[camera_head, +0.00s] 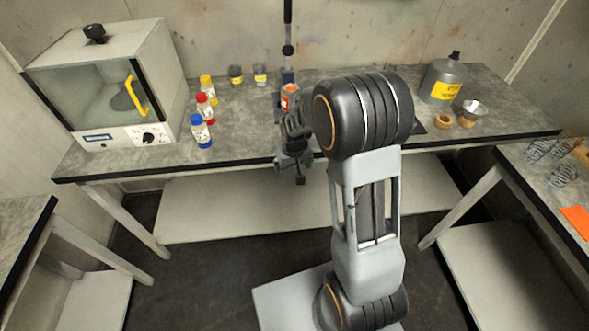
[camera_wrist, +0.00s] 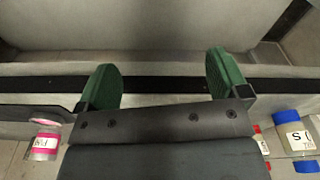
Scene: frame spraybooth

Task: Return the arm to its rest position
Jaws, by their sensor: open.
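My gripper (camera_wrist: 160,80) is open and empty in the wrist view, its two green fingers apart over the dark front edge of the bench. In the head view my arm rises in front of the bench and bends at a black joint. My gripper (camera_head: 297,172) is partly hidden there, close to the bench's front edge. A can with an orange-red label (camera_head: 290,97) stands on the bench just behind my wrist.
The bench (camera_head: 240,155) holds a white oven (camera_head: 108,85) at left, and red (camera_head: 205,112), blue-capped (camera_head: 200,132) and yellow-capped (camera_head: 208,88) bottles. Side tables flank the floor.

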